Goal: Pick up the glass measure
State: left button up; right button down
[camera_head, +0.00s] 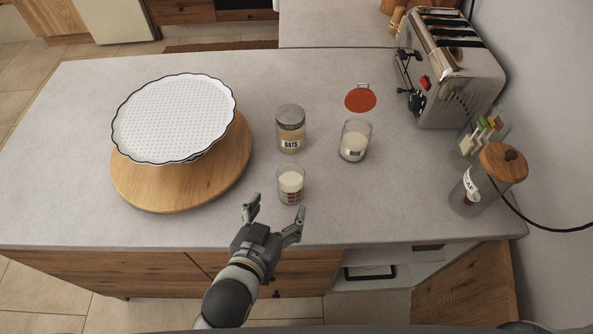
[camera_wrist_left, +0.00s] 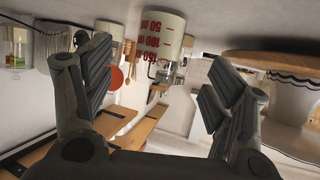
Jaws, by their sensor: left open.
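The glass measure (camera_head: 291,186) is a small clear glass with red markings and pale contents, standing upright near the front edge of the counter. My left gripper (camera_head: 275,212) is open just in front of it, with its fingers spread toward it, and does not appear to hold it. In the left wrist view, the glass measure (camera_wrist_left: 162,35) appears upside down, with its red numbers showing, beyond and between the two open fingers of the left gripper (camera_wrist_left: 157,85). My right gripper is not in view.
An oats jar (camera_head: 290,130) stands behind the glass measure, and an open glass jar (camera_head: 354,142) with a red lid (camera_head: 360,100) is behind right. A white dish (camera_head: 173,117) rests on a round wooden board (camera_head: 190,195) at left. A toaster (camera_head: 455,75) and wooden-lidded jar (camera_head: 478,190) stand right.

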aim_at(287, 192)
pick_arm(q)
jog(key=x, duration=0.3)
jog(key=shift+w+p, duration=0.25)
jog(key=shift+p, duration=0.15)
jog(key=shift+w+d+f, duration=0.15)
jog(key=shift+w, duration=0.15)
jog(key=x, duration=0.1)
jog(key=p+x, duration=0.1)
jog(key=x, duration=0.1)
jog(key=p+x, duration=0.1)
jog(key=shift+w+d+r, duration=0.15)
jog(key=shift+w+r, duration=0.1)
jog(key=shift+w, duration=0.15)
jog(key=shift+w+d+f, duration=0.1)
jog(key=shift+w+f, duration=0.05)
jog(key=shift+w, duration=0.05)
jog(key=shift+c, duration=1.1)
jog(key=c, duration=1)
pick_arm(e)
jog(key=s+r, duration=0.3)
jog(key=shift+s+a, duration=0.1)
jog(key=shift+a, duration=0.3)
